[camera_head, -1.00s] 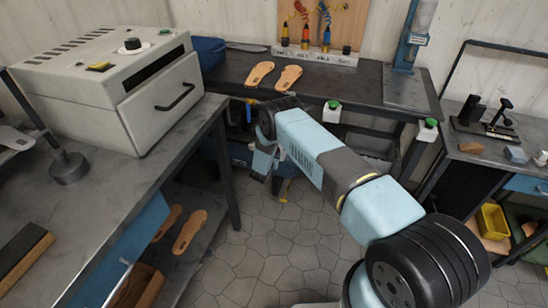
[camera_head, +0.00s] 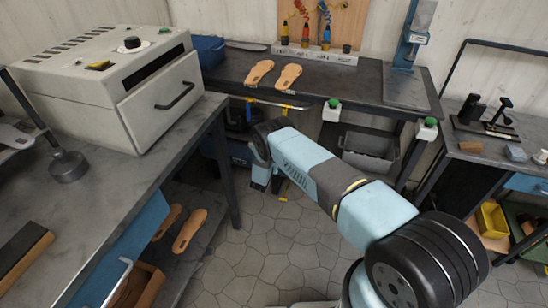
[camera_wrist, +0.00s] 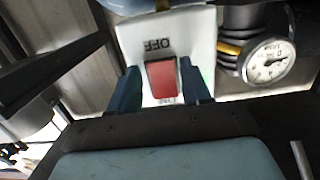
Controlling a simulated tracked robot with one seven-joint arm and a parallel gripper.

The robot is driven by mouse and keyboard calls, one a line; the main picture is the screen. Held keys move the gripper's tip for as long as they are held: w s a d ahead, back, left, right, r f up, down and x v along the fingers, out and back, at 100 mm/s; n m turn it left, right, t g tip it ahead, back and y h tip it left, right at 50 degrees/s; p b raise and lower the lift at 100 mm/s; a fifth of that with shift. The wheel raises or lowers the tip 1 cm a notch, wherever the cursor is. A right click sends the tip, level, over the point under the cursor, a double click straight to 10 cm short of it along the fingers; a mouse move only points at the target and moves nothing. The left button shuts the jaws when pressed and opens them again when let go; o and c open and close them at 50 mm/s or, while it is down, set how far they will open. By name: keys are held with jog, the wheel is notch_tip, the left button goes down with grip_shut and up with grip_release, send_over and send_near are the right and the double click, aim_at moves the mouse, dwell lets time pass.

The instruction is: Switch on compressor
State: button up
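The compressor (camera_head: 240,152) stands under the back bench, a blue body with dark parts above it, partly hidden by my arm. In the wrist view its red rocker switch (camera_wrist: 162,79) sits on a white plate (camera_wrist: 140,38). An upside-down OFF label is above the switch, and a second label below it is mostly hidden. My gripper (camera_wrist: 160,72) is open and empty, its two dark blue fingers apart, one on each side of the switch in the picture. I cannot tell whether they touch the plate. In the head view my fingertips are hidden.
A round pressure gauge (camera_wrist: 268,62) and a dark fitting are close right of the plate. The back bench (camera_head: 345,85) is above the compressor, with a grey bin (camera_head: 370,150) to the right underneath. The left workbench (camera_head: 100,190) carries a white oven (camera_head: 110,85). The floor between is clear.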

jog(key=shift+o, duration=0.9)
jog(key=v, duration=1.3)
jog(key=shift+s, duration=0.4)
jog(key=shift+a, duration=0.1)
